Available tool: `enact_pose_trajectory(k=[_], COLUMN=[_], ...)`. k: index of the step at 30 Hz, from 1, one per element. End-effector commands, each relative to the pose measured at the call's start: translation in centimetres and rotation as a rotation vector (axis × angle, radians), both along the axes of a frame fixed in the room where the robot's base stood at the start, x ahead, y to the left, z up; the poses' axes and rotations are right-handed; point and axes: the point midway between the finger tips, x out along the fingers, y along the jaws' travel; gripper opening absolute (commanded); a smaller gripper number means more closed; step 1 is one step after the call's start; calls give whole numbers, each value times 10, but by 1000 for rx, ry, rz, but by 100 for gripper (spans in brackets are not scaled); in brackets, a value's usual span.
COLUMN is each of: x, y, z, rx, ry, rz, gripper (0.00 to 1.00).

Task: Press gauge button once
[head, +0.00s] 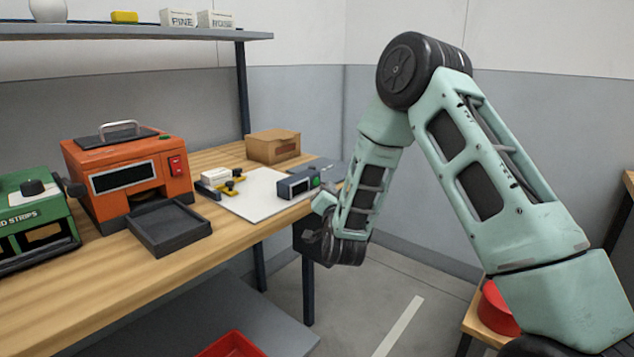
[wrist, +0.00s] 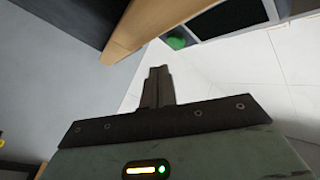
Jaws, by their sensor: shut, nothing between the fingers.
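The gauge (head: 298,187) is a small dark box with a pale-framed face, standing on a white board near the right end of the workbench. Its green button (head: 316,182) is on the right side; the button also shows at the top of the wrist view (wrist: 177,42), beside the dark gauge body (wrist: 228,18). My gripper (wrist: 158,70) is shut and empty, with its fingertips pointing toward the button and a gap between them in the picture. In the head view, my wrist is at the bench's right end, and the fingers are mostly hidden.
The white board (head: 252,204) also carries small yellow-and-black clamps (head: 234,178) and a pale block. A cardboard box (head: 273,147) stands behind. An orange machine (head: 128,175) with a dark tray (head: 168,229) and a green machine (head: 35,220) stand left. The bench edge lies close to my wrist.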

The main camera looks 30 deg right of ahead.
Motion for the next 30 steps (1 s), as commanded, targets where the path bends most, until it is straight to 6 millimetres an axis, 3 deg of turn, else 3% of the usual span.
enact_pose_trajectory(k=[8, 30], x=[13, 13], y=[6, 5], z=[-1, -1], rx=[-1, 0], ry=[1, 2], rz=[2, 1], gripper=[0, 0])
